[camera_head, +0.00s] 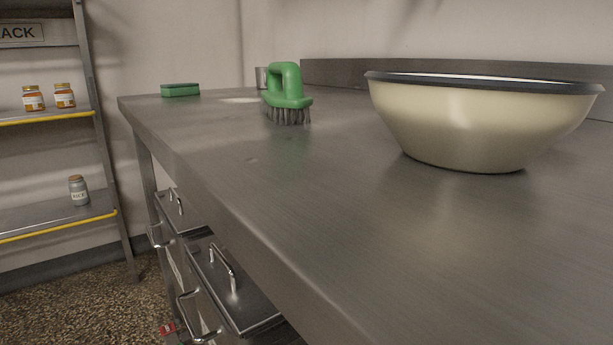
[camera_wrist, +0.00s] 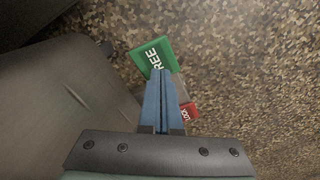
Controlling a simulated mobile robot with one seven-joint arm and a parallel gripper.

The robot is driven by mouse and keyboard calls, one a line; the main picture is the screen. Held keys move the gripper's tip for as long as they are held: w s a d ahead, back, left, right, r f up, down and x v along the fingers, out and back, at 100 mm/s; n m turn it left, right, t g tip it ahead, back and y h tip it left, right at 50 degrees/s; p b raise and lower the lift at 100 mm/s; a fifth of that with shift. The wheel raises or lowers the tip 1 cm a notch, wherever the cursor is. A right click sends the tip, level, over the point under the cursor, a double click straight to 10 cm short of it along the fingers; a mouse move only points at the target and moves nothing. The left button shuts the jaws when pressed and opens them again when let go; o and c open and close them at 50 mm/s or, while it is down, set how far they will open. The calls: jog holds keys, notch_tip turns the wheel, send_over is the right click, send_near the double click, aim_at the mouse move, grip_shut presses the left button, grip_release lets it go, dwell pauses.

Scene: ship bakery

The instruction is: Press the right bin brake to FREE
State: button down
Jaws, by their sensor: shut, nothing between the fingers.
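In the wrist view, a brake pedal shows a green plate lettered FREE (camera_wrist: 153,56) and a smaller red plate lettered LOCK (camera_wrist: 189,112). My gripper (camera_wrist: 160,72) has its blue fingers shut together and empty. The tips overlap the lower edge of the FREE plate; I cannot tell whether they touch it. The fingers hide part of the pedal between the plates. Two lidded metal bins, a nearer one (camera_head: 250,303) and a farther one (camera_head: 176,210), stand under the counter in the head view. A small red part (camera_head: 168,329) shows low beside them.
A steel counter (camera_head: 330,200) fills the head view. It carries a cream bowl (camera_head: 480,125), a green brush (camera_head: 287,90) and a green sponge (camera_head: 180,90). A shelf rack (camera_head: 60,215) with jars stands left. Speckled floor (camera_wrist: 250,70) is open right of the pedal.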

jog(key=shift+f+b, duration=1.1)
jog(key=shift+f, duration=0.55)
dwell(0.6)
jog(key=shift+r, duration=0.1)
notch_tip(320, 180, up, 7)
jog(key=p, duration=0.8)
